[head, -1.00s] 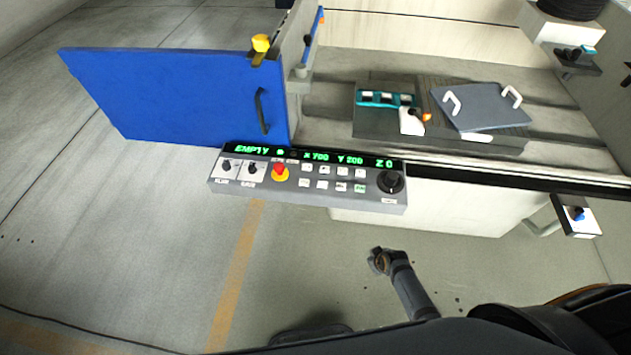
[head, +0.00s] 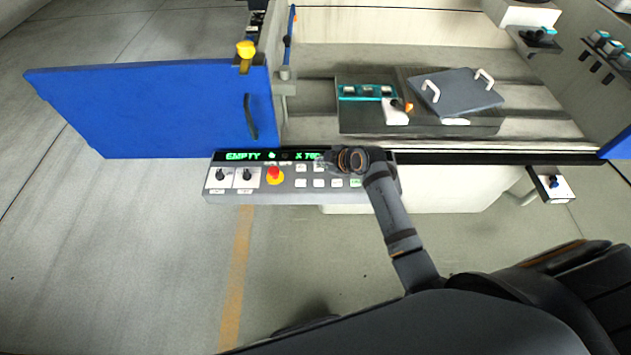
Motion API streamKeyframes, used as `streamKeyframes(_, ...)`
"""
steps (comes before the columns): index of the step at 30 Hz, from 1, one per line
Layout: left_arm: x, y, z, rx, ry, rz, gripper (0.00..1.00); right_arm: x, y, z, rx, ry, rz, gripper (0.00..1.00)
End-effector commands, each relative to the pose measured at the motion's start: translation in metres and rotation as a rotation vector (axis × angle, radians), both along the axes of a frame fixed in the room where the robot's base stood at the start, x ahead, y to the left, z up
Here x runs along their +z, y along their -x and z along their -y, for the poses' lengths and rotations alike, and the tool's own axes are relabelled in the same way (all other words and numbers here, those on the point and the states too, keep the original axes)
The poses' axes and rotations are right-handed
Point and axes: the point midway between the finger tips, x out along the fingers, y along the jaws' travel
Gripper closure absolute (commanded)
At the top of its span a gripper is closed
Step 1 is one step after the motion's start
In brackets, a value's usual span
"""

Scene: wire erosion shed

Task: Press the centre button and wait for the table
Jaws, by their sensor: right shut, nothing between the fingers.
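The control panel (head: 230,196) hangs at the front of the machine, with a green display (head: 243,156) reading "EMPTY" and the start of an X value. Small white buttons (head: 301,183) sit in two rows, their labels too small to read, so I cannot tell which is the centre button. My right gripper (head: 337,160) is shut and empty over the right half of the panel. It hides upper buttons, the rest of the display and the dial; I cannot tell whether it touches. The machine table (head: 360,126) stands behind the panel. My left gripper is out of view.
A red emergency knob (head: 274,174) and two black switches (head: 246,175) are left of the buttons. An open blue door (head: 150,110) stands at left. A grey plate with white handles (head: 455,95) and a teal holder (head: 367,92) lie on the table.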

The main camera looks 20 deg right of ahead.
Motion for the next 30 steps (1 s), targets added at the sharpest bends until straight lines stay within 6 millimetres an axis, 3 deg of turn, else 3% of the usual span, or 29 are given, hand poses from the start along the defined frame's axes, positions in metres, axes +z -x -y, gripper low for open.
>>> streamKeyframes(14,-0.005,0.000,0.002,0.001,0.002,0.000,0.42,-0.003,-0.001,-0.001,0.006,0.002,0.004,1.00)
streamKeyframes(20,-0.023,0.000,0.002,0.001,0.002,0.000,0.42,-0.023,-0.001,-0.001,0.005,0.002,0.004,1.00)
streamKeyframes(30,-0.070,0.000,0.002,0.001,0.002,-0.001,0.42,-0.072,0.000,0.000,0.005,0.003,0.004,1.00)
